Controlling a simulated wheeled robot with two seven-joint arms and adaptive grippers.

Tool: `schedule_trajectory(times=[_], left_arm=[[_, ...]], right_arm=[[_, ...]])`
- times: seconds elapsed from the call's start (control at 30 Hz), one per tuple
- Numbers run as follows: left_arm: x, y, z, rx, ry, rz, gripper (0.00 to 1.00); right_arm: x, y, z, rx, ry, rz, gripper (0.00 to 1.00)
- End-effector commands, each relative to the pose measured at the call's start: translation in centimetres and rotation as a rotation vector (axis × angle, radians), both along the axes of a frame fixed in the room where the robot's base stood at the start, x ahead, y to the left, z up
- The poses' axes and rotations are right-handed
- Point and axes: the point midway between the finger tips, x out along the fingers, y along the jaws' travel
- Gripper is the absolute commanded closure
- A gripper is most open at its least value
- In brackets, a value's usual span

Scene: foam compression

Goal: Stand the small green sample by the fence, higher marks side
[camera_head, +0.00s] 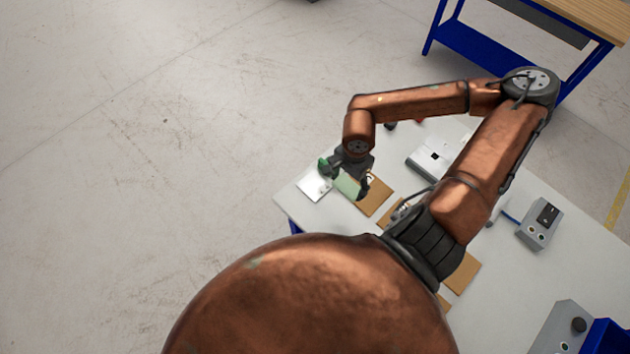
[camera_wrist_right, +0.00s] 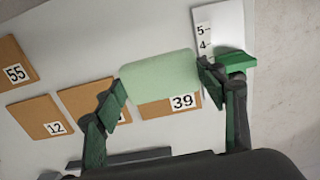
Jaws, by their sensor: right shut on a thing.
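The small green sample (camera_wrist_right: 160,77) is a pale green block with rounded corners. My right gripper (camera_wrist_right: 163,88) is shut on it, one finger at each end. In the head view the sample (camera_head: 348,187) hangs below the right gripper (camera_head: 345,178), over the table's near left corner. A white plate with marks, 5 and 4 readable (camera_wrist_right: 217,25), lies just beyond the right finger, which hides part of it. In the head view this plate (camera_head: 312,186) is at the table's corner. My left gripper is not in view.
Brown tiles lie on the white table, labelled 39 (camera_wrist_right: 170,107), 12 (camera_wrist_right: 38,117) and 55 (camera_wrist_right: 14,60); another tile (camera_wrist_right: 85,97) is partly covered by the left finger. A grey device (camera_head: 430,160) and a switch box (camera_head: 540,225) stand farther right.

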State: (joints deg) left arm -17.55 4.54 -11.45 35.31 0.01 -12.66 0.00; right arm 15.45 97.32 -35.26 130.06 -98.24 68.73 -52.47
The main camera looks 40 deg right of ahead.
Motion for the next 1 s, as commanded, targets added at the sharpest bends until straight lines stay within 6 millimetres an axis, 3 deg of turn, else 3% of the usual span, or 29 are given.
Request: schedule_trajectory(times=[0.17,0.47,0.7,1.0], left_arm=[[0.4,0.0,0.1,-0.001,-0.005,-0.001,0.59],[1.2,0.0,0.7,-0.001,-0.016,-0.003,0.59],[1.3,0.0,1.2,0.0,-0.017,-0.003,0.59],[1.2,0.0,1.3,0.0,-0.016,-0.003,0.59]], right_arm=[[1.1,0.1,-0.5,0.006,-0.004,-0.012,0.48],[7.4,1.0,-3.2,0.007,-0.003,-0.011,0.48],[11.4,1.4,-7.2,0.004,0.0,-0.011,0.48],[13.3,1.6,-9.5,0.002,-0.001,-0.011,0.48]])
